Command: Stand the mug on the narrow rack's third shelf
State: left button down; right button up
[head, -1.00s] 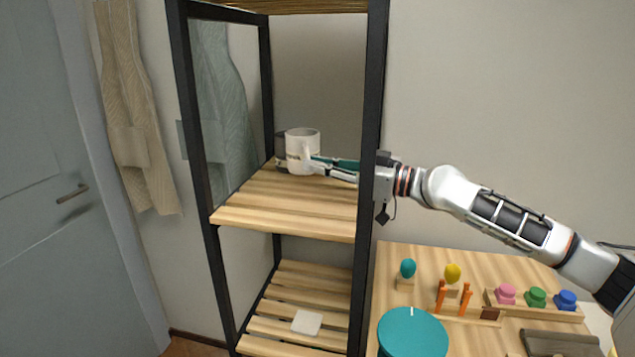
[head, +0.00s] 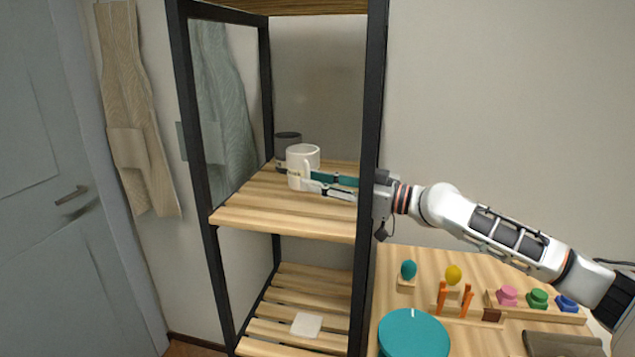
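The white mug (head: 299,160) is upright at the narrow rack's (head: 371,120) wooden middle shelf (head: 265,212), with its handle towards my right gripper. Its base looks at or very near the boards; I cannot tell whether it touches. My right gripper (head: 312,184) reaches in from the right past the rack's front post, its fingers closed on the mug's handle side. The mug partly hides the fingertips. My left gripper is not in view.
A dark grey cup (head: 288,137) stands just behind the mug. A white square (head: 306,324) lies on the slatted lower shelf (head: 318,284). A table at right holds a teal round item (head: 413,335) and several coloured pegs. The shelf's front left is bare.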

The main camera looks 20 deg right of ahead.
jog(key=shift+r, duration=0.1)
jog(key=shift+d, duration=0.15)
jog(key=b+v, duration=0.5)
jog(key=v, duration=0.5)
jog(key=shift+s+d, duration=0.35)
jog(key=shift+s, duration=0.05)
jog(key=shift+s+d+b, duration=0.2)
jog(key=shift+s+b, duration=0.1)
jog(key=shift+b, duration=0.1)
